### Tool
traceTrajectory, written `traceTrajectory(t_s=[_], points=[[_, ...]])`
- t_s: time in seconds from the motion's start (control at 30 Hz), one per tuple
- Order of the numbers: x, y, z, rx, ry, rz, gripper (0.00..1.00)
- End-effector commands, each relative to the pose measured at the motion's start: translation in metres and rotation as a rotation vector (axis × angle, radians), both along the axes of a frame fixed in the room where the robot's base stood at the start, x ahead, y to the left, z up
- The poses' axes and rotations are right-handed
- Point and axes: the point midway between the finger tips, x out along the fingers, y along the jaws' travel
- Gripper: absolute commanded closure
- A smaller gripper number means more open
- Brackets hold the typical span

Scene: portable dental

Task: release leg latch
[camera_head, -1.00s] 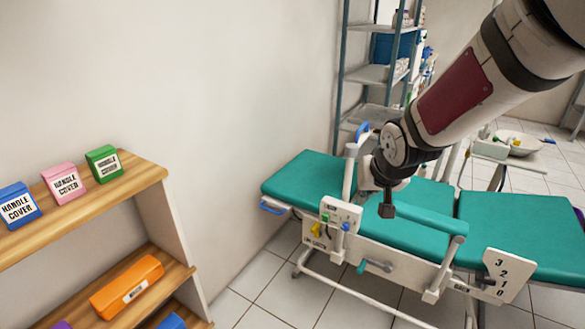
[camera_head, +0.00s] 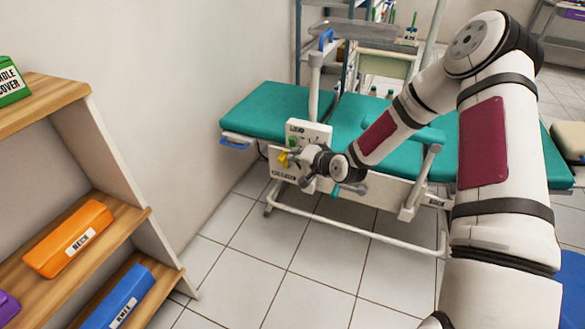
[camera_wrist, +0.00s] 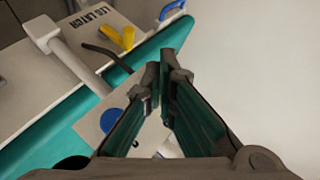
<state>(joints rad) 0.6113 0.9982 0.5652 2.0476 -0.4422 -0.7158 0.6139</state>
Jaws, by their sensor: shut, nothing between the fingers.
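The white latch panel (camera_head: 318,130) is on the side of the teal dental chair (camera_head: 265,108). My gripper (camera_head: 299,157) is at the panel, just right of the yellow lever. In the wrist view my gripper (camera_wrist: 161,78) has its fingertips together, with nothing visible between them and apart from the lever. Exact depth to the panel is unclear, and my gripper hides part of the panel.
A wooden shelf (camera_head: 120,225) with an orange case (camera_head: 68,240) stands at the left. Tiled floor (camera_head: 300,270) is open in front.

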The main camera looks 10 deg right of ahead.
Motion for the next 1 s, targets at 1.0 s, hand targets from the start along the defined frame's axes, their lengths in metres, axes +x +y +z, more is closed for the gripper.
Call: traceTrajectory(t_s=[1.0], points=[[0.026, -0.036, -0.117, 0.516, -0.224, -0.341, 1.0]])
